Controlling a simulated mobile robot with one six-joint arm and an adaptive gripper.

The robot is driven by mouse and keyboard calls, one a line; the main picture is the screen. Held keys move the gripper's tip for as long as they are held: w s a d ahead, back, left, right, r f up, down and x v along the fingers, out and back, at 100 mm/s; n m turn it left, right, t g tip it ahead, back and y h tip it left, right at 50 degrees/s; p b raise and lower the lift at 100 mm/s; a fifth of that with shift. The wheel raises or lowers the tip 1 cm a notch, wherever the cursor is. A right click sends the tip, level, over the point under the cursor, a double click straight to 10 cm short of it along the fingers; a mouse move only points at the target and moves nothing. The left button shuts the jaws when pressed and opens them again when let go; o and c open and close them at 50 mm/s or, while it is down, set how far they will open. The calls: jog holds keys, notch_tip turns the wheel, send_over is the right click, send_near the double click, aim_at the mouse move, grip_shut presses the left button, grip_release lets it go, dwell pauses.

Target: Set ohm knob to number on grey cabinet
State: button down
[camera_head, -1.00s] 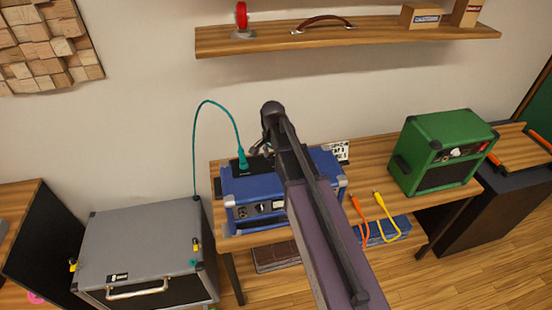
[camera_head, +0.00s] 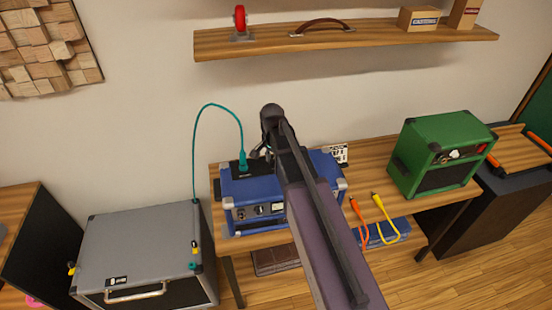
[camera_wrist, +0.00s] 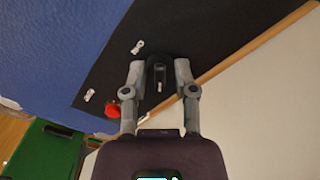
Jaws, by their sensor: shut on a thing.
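The grey cabinet (camera_head: 145,245) stands on the left in the head view, with a small black-and-white label (camera_head: 117,282) above its handle; its number is too small to read. The blue amp (camera_head: 240,188) stands on the wooden bench, partly behind my arm. In the wrist view, a black knob (camera_wrist: 158,78) with a pale pointer line sits on a black panel (camera_wrist: 205,35) beside a blue surface (camera_wrist: 50,45). My gripper (camera_wrist: 159,70) is shut on the knob, a finger on each side. In the head view, my arm hides the knob.
A teal cable (camera_head: 213,106) runs from the grey cabinet to the blue amp, its plug close to my gripper. A green amp (camera_head: 443,150) stands at the right. A shelf (camera_head: 350,39) hangs above.

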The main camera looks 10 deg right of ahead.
jog(key=shift+a+n, duration=0.2)
jog(key=shift+n, duration=0.3)
dwell(1.3)
jog(key=shift+c, duration=2)
grip_release()
jog(key=shift+s, duration=0.1)
